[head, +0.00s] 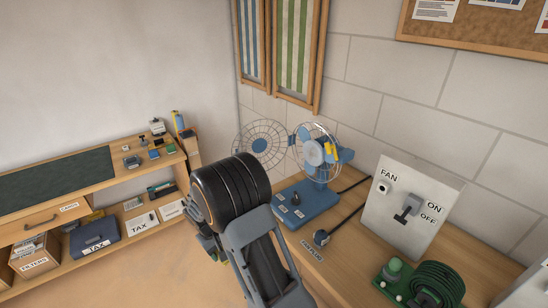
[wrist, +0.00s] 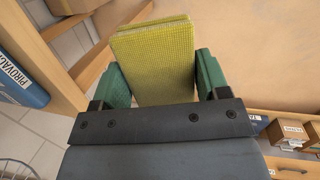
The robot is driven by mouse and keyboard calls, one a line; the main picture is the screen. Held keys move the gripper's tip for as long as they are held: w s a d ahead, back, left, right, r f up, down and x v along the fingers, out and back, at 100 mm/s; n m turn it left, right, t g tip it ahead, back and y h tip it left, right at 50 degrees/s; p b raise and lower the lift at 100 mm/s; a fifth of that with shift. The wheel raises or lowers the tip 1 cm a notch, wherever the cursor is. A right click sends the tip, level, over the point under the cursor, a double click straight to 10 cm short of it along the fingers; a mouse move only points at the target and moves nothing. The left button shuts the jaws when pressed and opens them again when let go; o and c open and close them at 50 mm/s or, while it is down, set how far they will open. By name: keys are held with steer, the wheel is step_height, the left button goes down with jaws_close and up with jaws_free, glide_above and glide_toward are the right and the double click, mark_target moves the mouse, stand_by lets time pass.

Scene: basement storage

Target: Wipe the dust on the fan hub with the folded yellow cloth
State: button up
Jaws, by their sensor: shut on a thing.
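The blue desk fan (head: 306,202) stands on the wooden bench by the wall. Its round front grille (head: 260,146) is swung out to the left, and the pale blue hub (head: 314,154) shows among yellow and wire parts. Dust on the hub is too small to tell. The folded yellow cloth (wrist: 152,62) is between the green fingers of my gripper (wrist: 158,78), which is shut on it. In the head view my arm hides most of the gripper, left of the fan and apart from it; the cloth is not clearly seen there.
A panel (head: 405,212) with a FAN lever and ON/OFF marks stands right of the fan. A dark plug (head: 321,238) with cable lies in front. A green coiled hose (head: 437,286) is at front right. A shelf bench (head: 90,190) with boxes stands left; floor between is clear.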

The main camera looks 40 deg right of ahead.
steer(key=w+d+r+m+h+b, duration=0.1)
steer(key=d+r+h, duration=0.25)
steer(key=d, duration=0.45)
steer(key=w+d+r+m+h+b, duration=0.1)
steer(key=d+r+h, duration=0.2)
steer(key=d+h, duration=0.35)
steer(key=m+g+h+b, duration=0.1)
steer(key=m+g+h, duration=0.15)
steer(key=h, duration=0.25)
glide_toward(305, 150)
steer(key=shift+n, duration=0.35)
steer(key=shift+s+p+x, duration=0.2)
steer(key=shift+p+x, duration=0.55)
steer(key=shift+x, duration=1.75)
steer(key=shift+f, duration=0.1)
steer(key=shift+w+b+x, duration=0.2)
steer(key=shift+b+x, duration=0.2)
steer(key=shift+x, duration=0.55)
steer(key=shift+s, duration=0.1)
